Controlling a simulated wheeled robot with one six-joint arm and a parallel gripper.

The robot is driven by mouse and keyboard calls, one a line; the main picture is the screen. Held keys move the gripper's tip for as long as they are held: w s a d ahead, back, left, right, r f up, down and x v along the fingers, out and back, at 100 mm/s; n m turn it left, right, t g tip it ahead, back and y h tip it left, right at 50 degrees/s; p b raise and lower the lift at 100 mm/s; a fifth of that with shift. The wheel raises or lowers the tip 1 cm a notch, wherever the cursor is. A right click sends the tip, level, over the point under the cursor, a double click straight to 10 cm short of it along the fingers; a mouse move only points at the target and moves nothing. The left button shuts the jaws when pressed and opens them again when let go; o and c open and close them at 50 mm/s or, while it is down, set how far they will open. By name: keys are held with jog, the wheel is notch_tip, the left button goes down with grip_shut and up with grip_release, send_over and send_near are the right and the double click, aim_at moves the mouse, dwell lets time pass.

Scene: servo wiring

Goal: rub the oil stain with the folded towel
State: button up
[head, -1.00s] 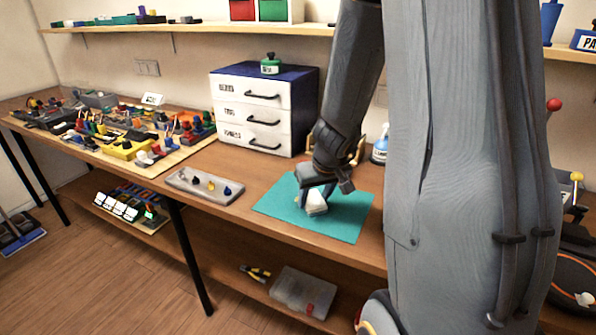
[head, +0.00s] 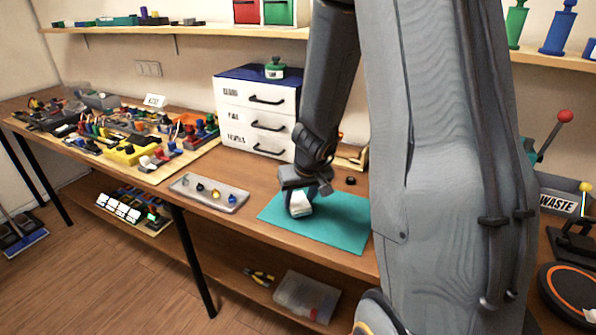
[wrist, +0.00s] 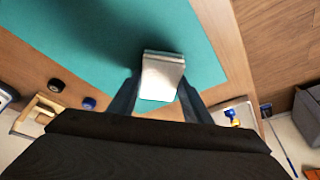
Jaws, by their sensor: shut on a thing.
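My gripper (head: 297,194) is shut on the folded towel (head: 300,205), a small white pad, at the left part of the teal mat (head: 340,225). In the wrist view the towel (wrist: 162,78) sits between the two dark fingers, its layered edge facing the mat (wrist: 75,35). The towel is at or just above the mat; I cannot tell if it touches. A dark patch shows on the mat beyond the towel in the wrist view, but I cannot tell shadow from oil stain. No clear stain shows in the head view.
A grey tray with small parts (head: 209,192) lies left of the mat. A white drawer cabinet (head: 256,115) stands behind. Small dark round pieces and a wooden holder (head: 350,158) lie behind the mat. The mat's right part is clear.

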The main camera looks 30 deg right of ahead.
jog(key=shift+s+d+r+p, duration=0.1)
jog(key=shift+r+p, duration=0.1)
jog(key=shift+r, duration=0.4)
jog(key=shift+d+r+p, duration=0.1)
jog(key=shift+r+p, duration=0.05)
jog(key=shift+r, duration=0.45)
notch_tip(320, 180, up, 5)
jog(key=p, duration=0.6)
jog(key=shift+r, duration=0.15)
